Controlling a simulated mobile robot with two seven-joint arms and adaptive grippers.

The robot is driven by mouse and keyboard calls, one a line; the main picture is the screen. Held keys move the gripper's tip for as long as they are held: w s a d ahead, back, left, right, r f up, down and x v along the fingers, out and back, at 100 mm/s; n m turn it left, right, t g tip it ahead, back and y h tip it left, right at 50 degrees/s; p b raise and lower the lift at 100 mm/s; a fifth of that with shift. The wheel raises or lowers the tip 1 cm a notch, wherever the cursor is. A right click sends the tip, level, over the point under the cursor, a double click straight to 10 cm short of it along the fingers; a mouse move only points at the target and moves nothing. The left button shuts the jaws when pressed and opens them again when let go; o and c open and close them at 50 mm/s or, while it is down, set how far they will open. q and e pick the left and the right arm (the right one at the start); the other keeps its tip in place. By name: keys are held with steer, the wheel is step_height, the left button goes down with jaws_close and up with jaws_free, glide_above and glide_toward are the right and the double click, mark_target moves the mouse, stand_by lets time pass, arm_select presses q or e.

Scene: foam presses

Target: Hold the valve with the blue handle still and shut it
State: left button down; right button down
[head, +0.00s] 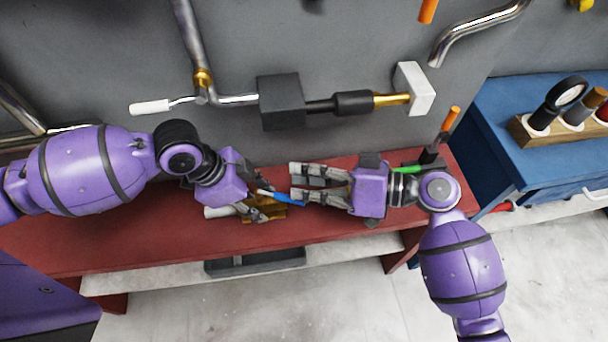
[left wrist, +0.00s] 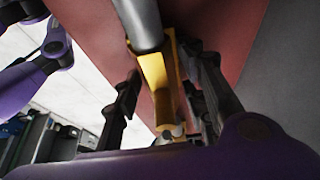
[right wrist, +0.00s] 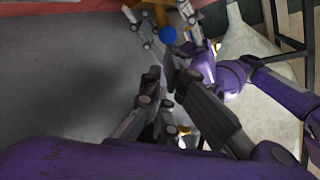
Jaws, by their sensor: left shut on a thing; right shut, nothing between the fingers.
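The valve has a brass-yellow body (head: 262,211) and a blue handle (head: 287,198), and sits low over the red bench. My left gripper (head: 262,207) is shut on the valve body. The left wrist view shows the yellow body (left wrist: 160,75) with a grey pipe end between the left fingers (left wrist: 165,100). The blue handle's end (right wrist: 168,34) shows in the right wrist view. My right gripper (head: 294,183) is shut and empty, close to the right end of the blue handle. Whether it touches the handle I cannot tell.
The red bench (head: 110,240) runs along the grey wall. Wall piping with a white-handled lever (head: 150,107) and a black block (head: 281,101) is above the grippers. A green handle (head: 406,169) lies behind my right wrist. A dark tray (head: 255,262) is below the bench front.

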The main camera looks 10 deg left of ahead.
mark_target(302, 204)
steer(key=s+m+t+h, duration=0.1)
steer(key=s+m+t, duration=0.2)
steer(key=shift+t, duration=0.4)
steer(key=shift+s+a+m+t+h, duration=0.45)
steer(key=shift+s+m+t+h, duration=0.1)
steer(key=shift+s+m+t, duration=0.3)
steer(key=shift+s+a+m+t+h, duration=0.4)
steer(key=shift+s+m+t+h, duration=0.2)
steer(key=shift+s+m+t, duration=0.25)
steer(key=shift+s+a+m+t+h, duration=0.5)
steer(key=shift+s+m+t, duration=0.2)
steer(key=shift+t, duration=0.2)
steer(key=shift+d, duration=0.1)
steer(key=v, duration=1.2)
steer(key=shift+r, duration=0.1)
